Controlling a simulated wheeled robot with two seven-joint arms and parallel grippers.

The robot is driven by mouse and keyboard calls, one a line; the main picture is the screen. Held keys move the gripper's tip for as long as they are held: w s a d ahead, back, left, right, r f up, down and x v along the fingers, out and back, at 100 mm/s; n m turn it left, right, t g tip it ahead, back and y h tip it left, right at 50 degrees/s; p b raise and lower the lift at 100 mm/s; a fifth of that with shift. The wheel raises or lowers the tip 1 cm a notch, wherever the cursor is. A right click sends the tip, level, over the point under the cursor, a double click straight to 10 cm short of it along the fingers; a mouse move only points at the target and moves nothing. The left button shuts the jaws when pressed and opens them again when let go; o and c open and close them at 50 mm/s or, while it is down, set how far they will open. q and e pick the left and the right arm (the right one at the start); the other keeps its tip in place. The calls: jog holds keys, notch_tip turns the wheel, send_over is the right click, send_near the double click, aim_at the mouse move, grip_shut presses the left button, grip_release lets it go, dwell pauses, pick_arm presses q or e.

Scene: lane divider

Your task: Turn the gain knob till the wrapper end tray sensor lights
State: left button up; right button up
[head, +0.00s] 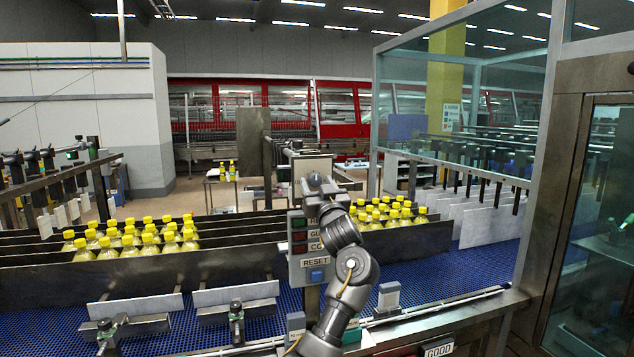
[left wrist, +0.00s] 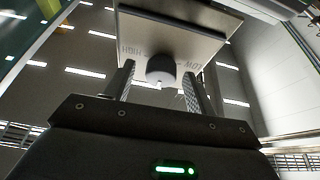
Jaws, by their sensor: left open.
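A dark round knob (left wrist: 161,68) with a pale mark sits on a light panel (left wrist: 185,40) in the left wrist view. My right gripper is not in view.
A grey button panel (head: 308,272) with a blue RESET button stands below the box, partly behind my arm. Yellow-capped bottles (head: 130,240) stand in lanes between dark dividers (head: 235,262) over a blue conveyor (head: 255,328). A glass-walled frame (head: 465,95) rises at right.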

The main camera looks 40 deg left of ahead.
pick_arm(q)
jog(key=c, duration=1)
jog(key=shift+f+n+b, duration=0.15)
jog(key=shift+n+b, duration=0.25)
jog(key=n+g+y+b, duration=0.1)
jog(key=n+b, duration=0.1)
jog(key=shift+w+f+n+g, duration=0.1)
jog(key=shift+n+g, duration=0.3)
jog(key=n+g+b, duration=0.1)
jog(key=n+b, duration=0.1)
jog(key=n, duration=0.2)
jog(key=shift+w+d+g, duration=0.1)
jog(key=shift+d+g, duration=0.05)
jog(key=shift+g, duration=0.25)
jog(key=n, duration=0.1)
jog(key=n+g+b, duration=0.1)
jog(key=n, duration=0.1)
jog(key=shift+r+g+y, duration=0.25)
jog(key=shift+g+y, duration=0.05)
jog(key=shift+w+r+n+g+b, duration=0.1)
jog(key=shift+n+g+b, duration=0.6)
jog(key=shift+n, duration=1.3)
jog(key=o, duration=1)
jog(key=shift+d+n, duration=0.1)
jog(key=shift+n, duration=0.2)
